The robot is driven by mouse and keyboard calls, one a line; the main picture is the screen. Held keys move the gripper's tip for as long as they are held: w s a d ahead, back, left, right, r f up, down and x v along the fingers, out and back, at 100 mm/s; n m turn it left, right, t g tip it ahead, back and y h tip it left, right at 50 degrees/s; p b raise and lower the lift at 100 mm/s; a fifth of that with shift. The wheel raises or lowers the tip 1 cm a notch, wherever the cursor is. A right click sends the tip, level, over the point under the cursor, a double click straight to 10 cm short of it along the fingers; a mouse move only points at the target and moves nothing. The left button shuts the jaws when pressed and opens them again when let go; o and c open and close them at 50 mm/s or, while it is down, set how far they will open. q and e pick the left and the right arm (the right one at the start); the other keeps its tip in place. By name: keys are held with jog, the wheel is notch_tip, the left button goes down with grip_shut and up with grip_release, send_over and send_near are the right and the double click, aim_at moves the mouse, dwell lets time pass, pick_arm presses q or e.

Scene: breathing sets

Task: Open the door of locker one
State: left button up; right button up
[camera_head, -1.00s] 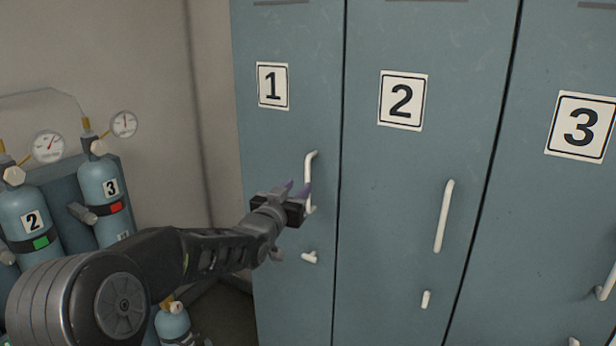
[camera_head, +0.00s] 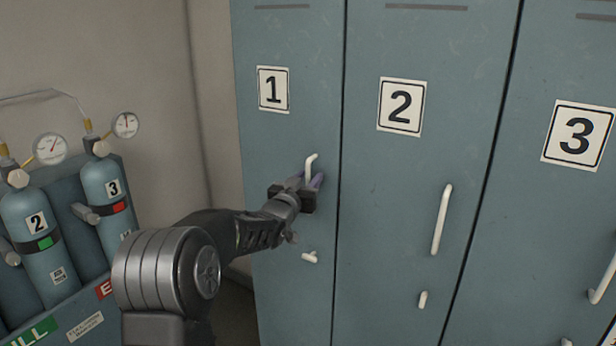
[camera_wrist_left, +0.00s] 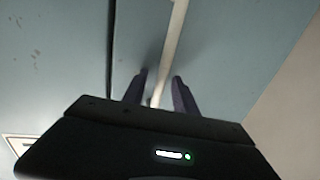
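The door of locker one (camera_head: 285,140) is a blue-grey panel with a "1" label (camera_head: 273,90); it looks closed. Its white vertical bar handle (camera_head: 310,163) shows above my left gripper (camera_head: 312,183), which hides the handle's lower part. In the left wrist view the handle bar (camera_wrist_left: 172,45) runs down between the two purple fingertips (camera_wrist_left: 160,78) of my left gripper. The fingers stand apart on either side of the bar, with a visible gap. A small white latch (camera_head: 310,257) sits below the handle. My right gripper is not in view.
Locker two (camera_head: 400,170) and locker three (camera_head: 560,220) stand to the right with their own handles. Gas cylinders (camera_head: 40,240) with gauges stand in a rack at the left. A bare beige wall (camera_head: 165,100) is behind.

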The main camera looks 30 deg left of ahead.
pick_arm(q)
jog(key=shift+c, duration=0.4)
grip_shut()
dwell(1.0)
